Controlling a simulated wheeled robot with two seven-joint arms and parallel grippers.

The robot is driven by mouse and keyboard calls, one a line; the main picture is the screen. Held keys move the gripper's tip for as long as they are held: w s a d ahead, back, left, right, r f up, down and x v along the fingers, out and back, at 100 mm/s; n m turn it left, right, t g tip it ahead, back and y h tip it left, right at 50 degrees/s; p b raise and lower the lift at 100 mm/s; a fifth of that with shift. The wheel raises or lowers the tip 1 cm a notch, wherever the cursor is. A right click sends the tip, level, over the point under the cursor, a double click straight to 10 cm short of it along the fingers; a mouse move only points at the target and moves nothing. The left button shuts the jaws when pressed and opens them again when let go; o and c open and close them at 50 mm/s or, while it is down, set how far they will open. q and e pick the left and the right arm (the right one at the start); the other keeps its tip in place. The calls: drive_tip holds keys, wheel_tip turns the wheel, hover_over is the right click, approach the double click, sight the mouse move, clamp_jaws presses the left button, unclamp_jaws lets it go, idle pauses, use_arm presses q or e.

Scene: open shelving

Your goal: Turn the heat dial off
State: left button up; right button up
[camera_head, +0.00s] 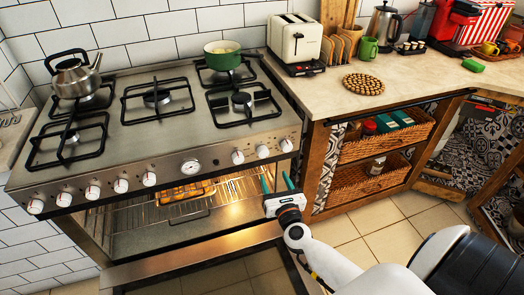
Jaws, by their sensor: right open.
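The stove's front panel (215,160) carries a row of white dials with red marks. A larger round dial (191,166) sits mid-panel, with dials to its right (238,157) and several to its left (92,192). I cannot tell which one is the heat dial or read any setting. My right gripper (277,182) is open and empty, its teal fingers pointing up below the rightmost dial (286,145), apart from it, in front of the oven's right side. My left gripper is out of view.
The oven door (200,262) hangs open low in front, with food on a lit rack (182,207). A kettle (75,75) and a green pot (222,55) stand on the stovetop. A counter with a toaster (294,42) lies right; wicker drawers (372,180) sit below it.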

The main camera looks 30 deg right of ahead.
sight(264, 154)
drive_tip(key=x, duration=1)
drive_tip(key=shift+w+d, duration=0.15)
drive_tip(key=shift+w, duration=0.15)
drive_tip(key=c, duration=1)
